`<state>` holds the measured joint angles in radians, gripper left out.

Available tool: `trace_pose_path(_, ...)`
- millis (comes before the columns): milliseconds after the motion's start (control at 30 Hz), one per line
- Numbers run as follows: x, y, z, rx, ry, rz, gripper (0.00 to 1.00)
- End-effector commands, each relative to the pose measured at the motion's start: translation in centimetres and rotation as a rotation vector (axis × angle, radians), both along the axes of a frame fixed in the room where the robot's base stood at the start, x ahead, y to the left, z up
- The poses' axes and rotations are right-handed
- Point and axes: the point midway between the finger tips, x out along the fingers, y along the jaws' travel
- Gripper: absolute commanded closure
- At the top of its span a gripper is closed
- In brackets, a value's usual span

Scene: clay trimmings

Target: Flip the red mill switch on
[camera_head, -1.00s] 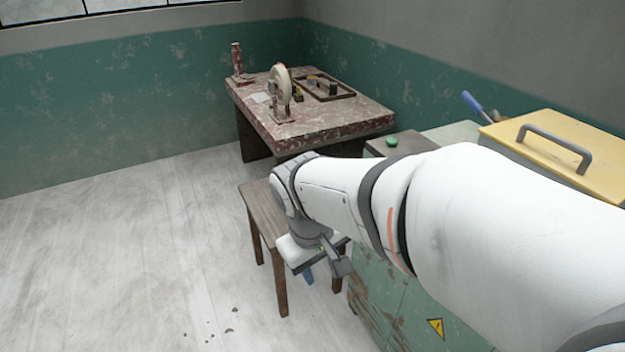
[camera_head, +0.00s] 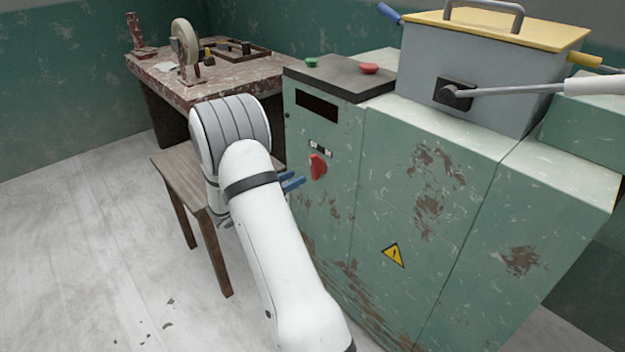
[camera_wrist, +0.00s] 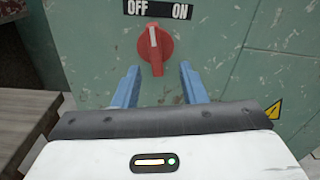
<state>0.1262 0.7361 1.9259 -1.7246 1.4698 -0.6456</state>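The red mill switch (camera_head: 318,166) is on the front of the green mill cabinet, below a small OFF/ON label (camera_head: 320,147). In the wrist view the red switch (camera_wrist: 155,48) is a round knob with a raised grip and a white mark, under the label (camera_wrist: 158,9). The mark is at the top and leans slightly toward OFF. My gripper (camera_wrist: 158,80) is open, its blue fingers apart below and to either side of the knob.
The green cabinet (camera_head: 430,200) carries green and red buttons and a grey hopper (camera_head: 480,75) with a yellow lid and lever. A wooden stool (camera_head: 185,185) stands beside my arm, at left. A worn table (camera_head: 165,85) is behind. Open floor is at left.

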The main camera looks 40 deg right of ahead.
Motion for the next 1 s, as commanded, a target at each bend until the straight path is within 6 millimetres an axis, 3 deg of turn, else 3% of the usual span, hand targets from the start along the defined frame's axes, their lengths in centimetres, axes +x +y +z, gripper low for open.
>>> trace_pose_path(167, 0.7, -1.1, -0.9, -0.023, 0.022, 0.021, 0.62)
trace_pose_path(600, 1.2, -7.3, -0.8, -0.021, 0.019, 0.020, 0.62)
trace_pose_path(967, 1.3, -7.8, -0.6, -0.021, 0.020, 0.022, 0.62)
trace_pose_path(1000, 1.3, -7.8, -0.6, -0.021, 0.020, 0.022, 0.65)
